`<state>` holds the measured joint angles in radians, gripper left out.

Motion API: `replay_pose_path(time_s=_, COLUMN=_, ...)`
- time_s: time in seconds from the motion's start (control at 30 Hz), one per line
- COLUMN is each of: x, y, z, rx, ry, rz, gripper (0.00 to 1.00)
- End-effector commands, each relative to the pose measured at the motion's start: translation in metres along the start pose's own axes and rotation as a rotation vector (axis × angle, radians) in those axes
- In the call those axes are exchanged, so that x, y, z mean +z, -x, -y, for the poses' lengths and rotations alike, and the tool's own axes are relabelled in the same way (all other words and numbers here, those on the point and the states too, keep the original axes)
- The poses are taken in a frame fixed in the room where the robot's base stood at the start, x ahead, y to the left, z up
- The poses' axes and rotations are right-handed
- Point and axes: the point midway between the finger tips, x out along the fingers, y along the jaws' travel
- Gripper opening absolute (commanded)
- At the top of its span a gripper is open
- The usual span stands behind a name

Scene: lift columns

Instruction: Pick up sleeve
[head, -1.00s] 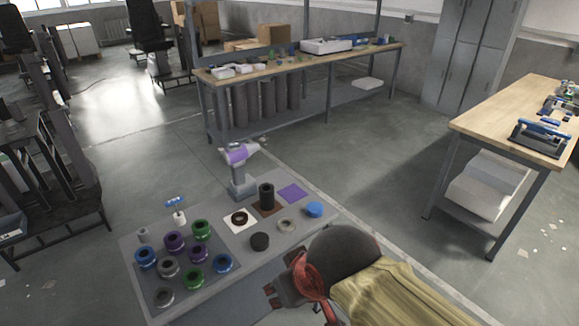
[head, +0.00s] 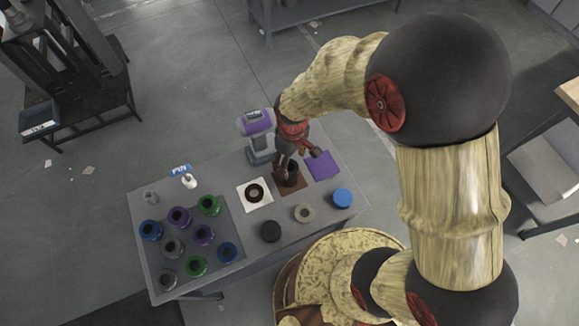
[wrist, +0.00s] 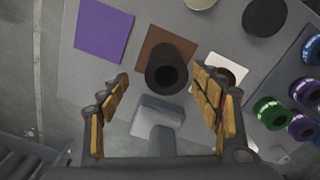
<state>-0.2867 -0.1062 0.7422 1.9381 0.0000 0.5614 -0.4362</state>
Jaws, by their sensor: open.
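The sleeve is not labelled; I take it to be the dark upright hollow cylinder (head: 292,174) on a brown square mat (head: 291,187) on the grey table. In the wrist view the cylinder (wrist: 168,72) shows from above, its round opening facing me. My gripper (wrist: 160,84) is open, with one padded finger to the left and one to the right of the cylinder in the picture. No contact shows. In the head view my gripper (head: 290,158) is over the brown mat and partly hides the cylinder.
A purple-and-grey tool (head: 257,130) stands close behind my gripper. A purple mat (head: 322,165) and a white mat with a dark ring (head: 254,194) flank the brown mat. A black disc (head: 270,231), blue lid (head: 342,198) and several coloured rings (head: 209,205) are nearby.

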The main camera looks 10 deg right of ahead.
Motion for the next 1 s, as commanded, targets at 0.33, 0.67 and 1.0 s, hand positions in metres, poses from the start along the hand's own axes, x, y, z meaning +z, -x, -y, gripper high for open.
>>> replay_pose_path(time_s=0.33, x=0.000, y=-0.034, z=0.003, rx=-0.004, ry=0.010, rz=0.008, gripper=0.65)
replay_pose_path(time_s=0.67, x=-0.002, y=-0.075, z=0.008, rx=-0.004, ry=0.009, rz=0.008, gripper=0.65)
replay_pose_path(time_s=1.0, x=-0.003, y=-0.081, z=0.007, rx=-0.003, ry=0.008, rz=0.005, gripper=0.62)
